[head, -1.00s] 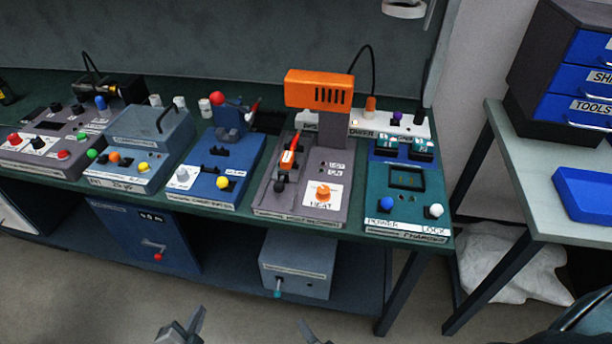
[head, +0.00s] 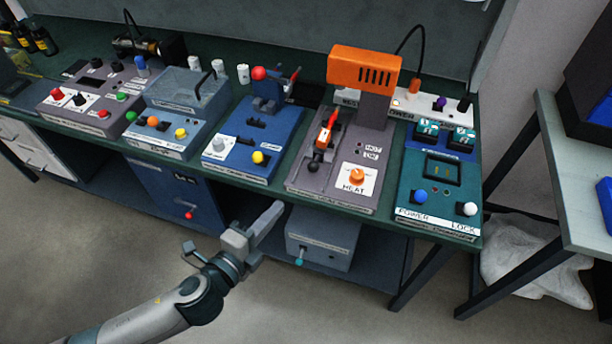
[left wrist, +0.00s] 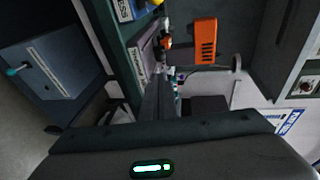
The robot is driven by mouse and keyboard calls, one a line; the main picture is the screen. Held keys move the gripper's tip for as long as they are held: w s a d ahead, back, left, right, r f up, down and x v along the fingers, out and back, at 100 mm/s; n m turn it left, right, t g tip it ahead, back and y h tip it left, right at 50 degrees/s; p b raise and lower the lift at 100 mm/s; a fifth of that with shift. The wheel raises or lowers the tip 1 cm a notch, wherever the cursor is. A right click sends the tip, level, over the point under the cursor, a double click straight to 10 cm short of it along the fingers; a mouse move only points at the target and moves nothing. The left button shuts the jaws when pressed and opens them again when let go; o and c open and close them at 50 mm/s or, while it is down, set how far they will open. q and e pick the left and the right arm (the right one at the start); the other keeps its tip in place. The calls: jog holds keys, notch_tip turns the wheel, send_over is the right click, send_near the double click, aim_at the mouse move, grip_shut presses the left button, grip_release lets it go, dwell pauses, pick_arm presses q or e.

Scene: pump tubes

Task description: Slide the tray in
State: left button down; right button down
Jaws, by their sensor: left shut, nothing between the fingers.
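The heat station (head: 335,190) is a grey panel unit on the bench with an orange head (head: 364,68) above it. A red piece with a black knob (head: 318,150) lies along a slot on its left side; I cannot tell whether this is the tray. The orange head also shows in the left wrist view (left wrist: 205,41). My left gripper (head: 274,212) is shut and empty, in front of the bench's front edge and below the heat station. In the left wrist view its fingers (left wrist: 160,95) are together, pointing up. My right gripper is out of view.
A blue unit (head: 250,145) stands left of the heat station and a teal power and lock unit (head: 440,185) right of it. A grey box (head: 322,240) with a teal-tipped handle sits on the lower shelf. A side table (head: 575,190) stands right. The floor in front is clear.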

pick_arm(q)
jog(key=shift+w, duration=0.15)
jog(key=p, duration=0.4)
send_near(316, 151)
jog(key=shift+s+d+f, duration=0.5)
jog(key=shift+s+f, duration=0.3)
jog(key=shift+w+d+f, duration=0.25)
jog(key=shift+w+d, duration=0.05)
jog(key=shift+w, duration=0.3)
jog(key=w, duration=0.2)
jog(key=w+d, duration=0.1)
jog(key=w, duration=0.1)
jog(key=w+d+b, duration=0.1)
jog(key=w, duration=0.2)
jog(key=shift+w+d, duration=0.1)
jog(key=shift+d, duration=0.05)
jog(key=shift+r, duration=0.3)
